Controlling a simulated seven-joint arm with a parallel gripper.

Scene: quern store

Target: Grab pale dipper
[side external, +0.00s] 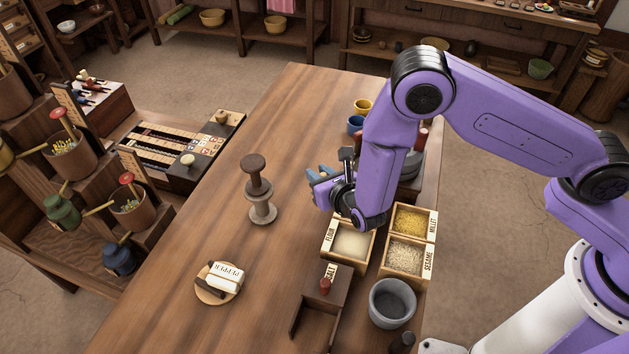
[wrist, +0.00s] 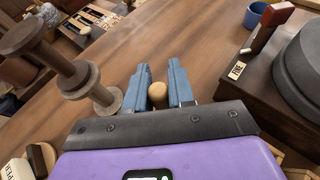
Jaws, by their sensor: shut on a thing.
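My gripper (side external: 318,175) is above the tabletop, just beyond the flour box (side external: 348,241) in the side view. In the wrist view, its two blue fingers (wrist: 159,78) are closed around a pale, round-ended wooden piece (wrist: 157,95), which looks like the end of the pale dipper. The rest of that piece is hidden by the gripper body, and I cannot make it out in the side view. I cannot tell whether its lower end touches anything.
A dark wooden spool stand (side external: 258,190) stands upright left of my gripper. Millet (side external: 413,220) and sesame (side external: 405,255) boxes, a grey bowl (side external: 392,303) and a round grey quern stone (wrist: 303,62) are close by. The table's left middle is clear.

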